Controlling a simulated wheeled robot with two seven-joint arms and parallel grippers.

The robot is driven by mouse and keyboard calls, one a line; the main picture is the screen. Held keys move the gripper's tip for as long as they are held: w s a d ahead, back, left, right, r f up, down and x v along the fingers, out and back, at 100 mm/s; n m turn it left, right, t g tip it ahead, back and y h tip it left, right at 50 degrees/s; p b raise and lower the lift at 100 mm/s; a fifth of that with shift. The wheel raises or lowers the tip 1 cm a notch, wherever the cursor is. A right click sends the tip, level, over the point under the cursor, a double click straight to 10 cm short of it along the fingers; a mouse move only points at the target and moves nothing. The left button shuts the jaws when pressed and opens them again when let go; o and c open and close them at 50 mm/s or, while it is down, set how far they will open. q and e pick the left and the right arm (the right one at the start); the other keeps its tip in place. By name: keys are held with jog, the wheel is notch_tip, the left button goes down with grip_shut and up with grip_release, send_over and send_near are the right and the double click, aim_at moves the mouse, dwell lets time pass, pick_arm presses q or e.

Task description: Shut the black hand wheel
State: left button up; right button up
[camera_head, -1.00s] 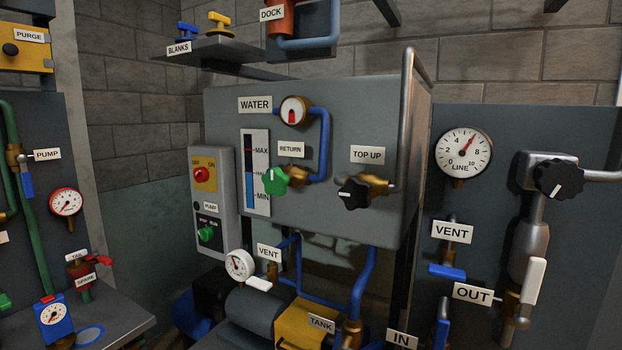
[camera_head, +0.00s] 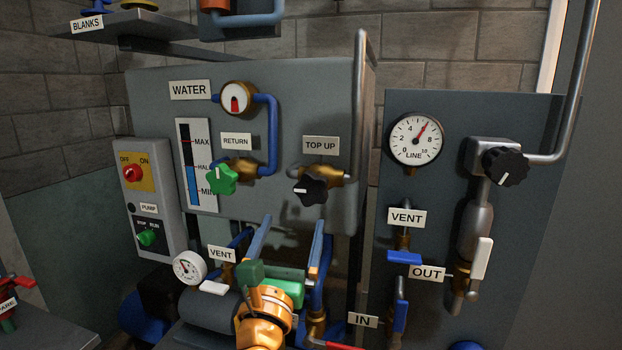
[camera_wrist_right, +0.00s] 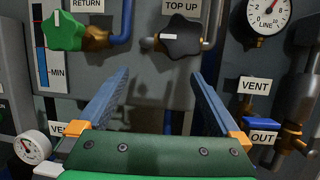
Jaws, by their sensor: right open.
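A black hand wheel (camera_head: 311,190) with a white mark pointing left sits under the TOP UP label (camera_head: 320,145), on a brass valve (camera_head: 336,172) on the grey tank. It also shows in the right wrist view (camera_wrist_right: 178,38), ahead of the fingers. A second black hand wheel (camera_head: 505,166) is on the right panel, by the LINE gauge (camera_head: 416,138). My right gripper (camera_head: 292,222) is open and empty, below and slightly left of the TOP UP wheel, apart from it. In the wrist view its two blue fingers (camera_wrist_right: 156,75) stand wide apart. My left gripper is not in view.
A green hand wheel (camera_head: 221,179) under RETURN is left of the TOP UP wheel. Blue pipe (camera_head: 272,130) runs beside it. A steel pipe (camera_head: 359,100) rises at the tank's right edge. Blue-handled VENT (camera_head: 404,258) and white-handled OUT (camera_head: 482,258) valves are at the right.

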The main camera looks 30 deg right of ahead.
aim_at(311, 189)
jog(key=r, duration=0.1)
jog(key=s+r+h, duration=0.1)
jog(key=r, duration=0.1)
jog(key=s+r+h, duration=0.1)
jog(key=shift+d+r+m+g+p, duration=0.2)
jog(key=shift+d+m+g+p, duration=0.1)
jog(key=shift+d+m+g, duration=0.1)
jog(key=p+x, duration=0.2)
jog(key=x, duration=0.4)
jog(key=shift+s+d, duration=0.1)
jog(key=shift+s, duration=0.05)
jog(key=shift+d+f, duration=0.1)
jog(key=shift+d, duration=0.05)
jog(key=shift+w, duration=0.25)
jog(key=c, duration=1.3)
